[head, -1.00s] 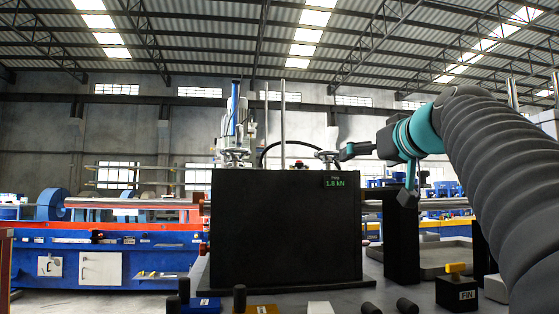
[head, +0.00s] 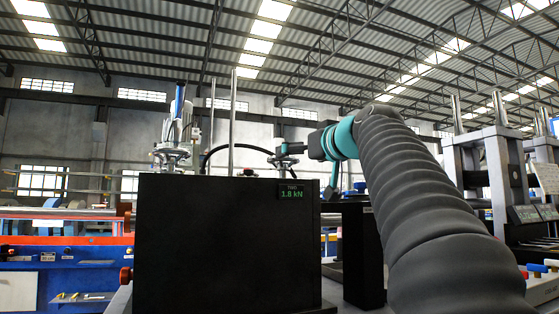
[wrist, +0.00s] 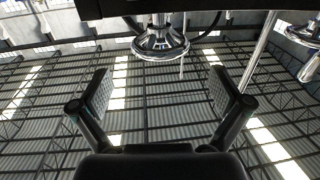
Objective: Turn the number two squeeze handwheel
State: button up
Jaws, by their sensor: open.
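A small metal handwheel (head: 284,160) stands just behind the upper right of the black box (head: 225,245), partly hidden by my gripper (head: 291,149). A dark readout (head: 291,192) on the box's upper right corner shows "TWO" and 1.8 kN. A second, larger handwheel (head: 172,151) stands further left. In the wrist view, a spoked round handwheel (wrist: 160,44) is at top centre, beyond my gripper (wrist: 160,88). The fingers are spread wide with nothing between them. I cannot tell from the wrist view whether the wheel is touched; a gap shows between it and the fingers.
Upright steel rods (head: 233,120) and a black hose (head: 222,148) rise behind the box. A dark post (head: 363,250) stands to its right. A grey frame with columns (head: 497,170) stands far right. In the wrist view, another wheel shows at the right edge (wrist: 304,34).

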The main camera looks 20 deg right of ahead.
aim_at(281, 161)
jog(key=w, duration=0.3)
jog(key=w+p, duration=0.1)
jog(key=w, duration=0.2)
jog(key=w+a+p, duration=0.1)
jog(key=w, duration=0.2)
jog(key=shift+w, duration=0.4)
jog(key=c, duration=1)
